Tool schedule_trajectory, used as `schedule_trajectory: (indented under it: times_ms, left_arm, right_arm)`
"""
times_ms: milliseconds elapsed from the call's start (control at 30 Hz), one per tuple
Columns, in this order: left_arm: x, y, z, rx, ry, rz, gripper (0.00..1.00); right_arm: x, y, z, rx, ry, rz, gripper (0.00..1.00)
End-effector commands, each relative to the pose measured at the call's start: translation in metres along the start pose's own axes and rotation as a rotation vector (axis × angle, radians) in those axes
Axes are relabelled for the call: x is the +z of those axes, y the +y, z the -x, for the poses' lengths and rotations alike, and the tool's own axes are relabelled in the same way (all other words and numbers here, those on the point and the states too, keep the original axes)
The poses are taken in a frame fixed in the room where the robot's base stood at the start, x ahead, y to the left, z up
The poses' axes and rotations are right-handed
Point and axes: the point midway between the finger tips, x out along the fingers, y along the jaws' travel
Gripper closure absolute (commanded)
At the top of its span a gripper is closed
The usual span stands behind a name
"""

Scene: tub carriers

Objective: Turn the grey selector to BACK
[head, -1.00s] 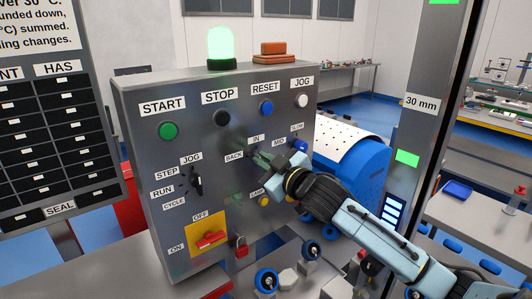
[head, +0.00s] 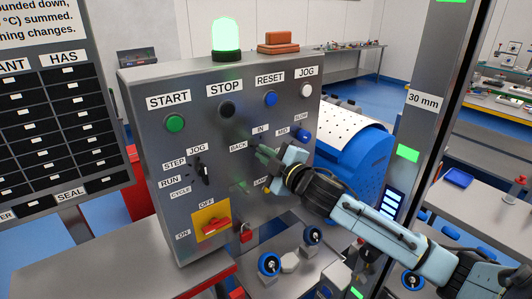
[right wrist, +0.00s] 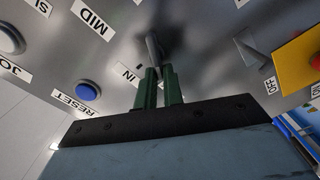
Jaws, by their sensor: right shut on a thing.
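The grey selector (right wrist: 152,46) is on the control panel, between the BACK label (head: 238,147) and the IN label (head: 261,129). In the head view my gripper covers most of it, and I cannot tell which label it points to. My right gripper (head: 263,153) is at the panel, its green fingers pointing at the selector. In the right wrist view the fingers (right wrist: 160,70) are close together on the end of the grey handle, shut on it. The IN label also shows in the right wrist view (right wrist: 127,72). My left gripper is not in view.
A black STEP/RUN/JOG selector (head: 203,171) and a red switch on a yellow plate (head: 213,225) are left of my gripper. Blue knob (head: 303,136) is to its right. Buttons line the top; a lit green lamp (head: 226,36) stands above. A grey post (head: 420,110) is right.

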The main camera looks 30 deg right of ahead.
Motion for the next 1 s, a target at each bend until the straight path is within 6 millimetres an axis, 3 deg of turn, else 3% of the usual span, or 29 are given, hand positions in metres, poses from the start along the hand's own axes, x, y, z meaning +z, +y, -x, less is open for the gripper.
schedule_trajectory:
  times_ms: [367,400,533,833,1000]
  left_arm:
    - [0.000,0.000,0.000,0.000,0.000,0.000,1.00]
    - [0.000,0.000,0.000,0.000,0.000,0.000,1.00]
    - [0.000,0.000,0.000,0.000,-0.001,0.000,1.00]
    - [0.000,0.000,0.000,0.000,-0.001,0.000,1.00]
    - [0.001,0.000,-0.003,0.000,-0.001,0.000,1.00]
  right_arm:
    - [0.000,0.000,0.000,0.000,0.001,0.008,1.00]
    - [0.000,0.000,0.000,0.000,0.001,0.008,0.87]
    - [0.000,0.000,0.000,0.000,0.001,0.007,0.70]
    - [0.000,0.000,0.001,0.000,0.000,0.005,0.69]
    - [0.001,-0.002,0.013,-0.001,0.000,0.006,0.69]
